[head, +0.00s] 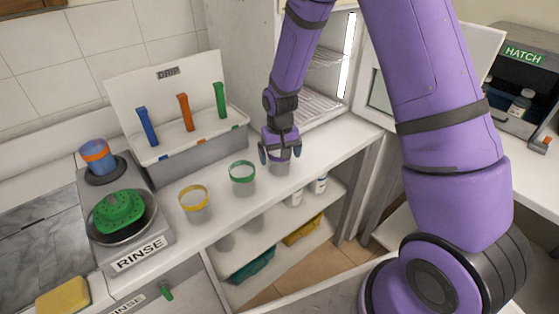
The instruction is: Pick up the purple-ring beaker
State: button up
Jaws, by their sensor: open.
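A clear beaker (279,169) stands on the white counter directly below my gripper. Its rim is largely hidden by the gripper, so I cannot clearly make out its ring colour. My gripper (279,157) is open and points down, with one finger on the left and one on the right of the beaker's top. I cannot tell whether the fingers touch the glass.
A green-ring beaker (243,180) and a yellow-ring beaker (194,205) stand left of my gripper. The drip rack (190,150) is behind them. The rinse station (135,240) holds a green scrubber (119,210). A blue-orange cup (97,156) and yellow sponge (63,296) are farther left.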

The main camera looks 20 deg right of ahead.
jog(key=shift+f, duration=0.15)
jog(key=c, duration=1)
jog(key=shift+c, duration=0.2)
